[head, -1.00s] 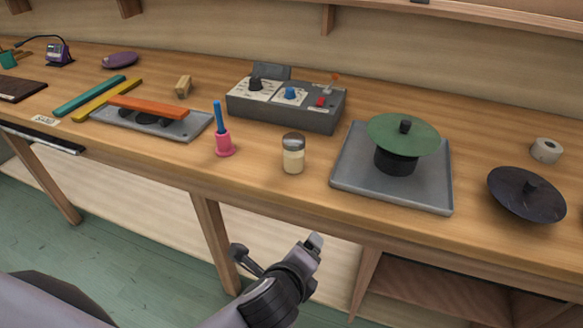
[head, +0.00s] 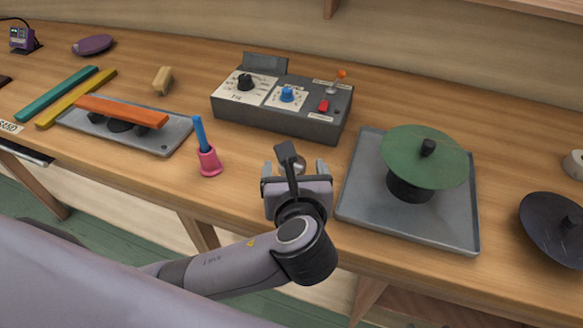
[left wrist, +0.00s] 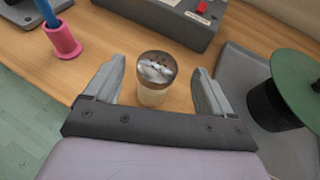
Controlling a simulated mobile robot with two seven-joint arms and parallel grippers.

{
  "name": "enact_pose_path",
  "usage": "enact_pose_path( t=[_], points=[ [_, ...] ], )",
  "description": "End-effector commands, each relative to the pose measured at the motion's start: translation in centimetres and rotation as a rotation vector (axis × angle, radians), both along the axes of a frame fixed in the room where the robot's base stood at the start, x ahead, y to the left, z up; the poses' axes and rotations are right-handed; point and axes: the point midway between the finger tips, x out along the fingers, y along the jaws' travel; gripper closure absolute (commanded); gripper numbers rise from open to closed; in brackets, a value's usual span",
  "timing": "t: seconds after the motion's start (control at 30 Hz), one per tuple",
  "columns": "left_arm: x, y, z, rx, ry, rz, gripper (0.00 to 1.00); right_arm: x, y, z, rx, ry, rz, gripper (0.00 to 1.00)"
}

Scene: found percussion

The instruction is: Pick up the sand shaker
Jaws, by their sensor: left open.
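The sand shaker is a small jar with a silvery metal lid and a pale cream body. In the left wrist view the sand shaker (left wrist: 155,80) stands upright on the bench between the open fingers of my left gripper (left wrist: 155,92), with a gap on each side. My right gripper is not in view.
A pink cup with a blue handle (head: 208,162) stands left of the gripper. A grey tray (head: 365,212) with a green disc (head: 423,155) is close on the right. A grey control box (head: 325,122) is behind. A dark disc (head: 550,228) lies far right.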

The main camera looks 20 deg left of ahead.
Motion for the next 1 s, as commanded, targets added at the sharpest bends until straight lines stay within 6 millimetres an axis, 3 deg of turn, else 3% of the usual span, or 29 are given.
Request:
enact_pose_path(
  t=[0.4,0.7,0.77,0.9,1.0],
  points=[
    [4.4,2.0,-2.7,0.001,0.002,0.001,0.16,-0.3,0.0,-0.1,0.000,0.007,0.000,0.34],
    [4.9,2.1,-2.9,-0.001,0.001,0.000,0.16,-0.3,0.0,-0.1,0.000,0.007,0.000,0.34],
    [4.9,2.1,-2.9,-0.001,0.001,0.000,0.32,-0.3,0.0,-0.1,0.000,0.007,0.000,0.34],
    [4.8,2.1,-2.9,-0.002,0.001,-0.001,0.78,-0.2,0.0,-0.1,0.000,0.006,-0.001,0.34],
    [4.9,2.1,-2.8,-0.002,-0.001,0.000,0.80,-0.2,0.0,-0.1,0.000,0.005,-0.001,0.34]
  ],
)
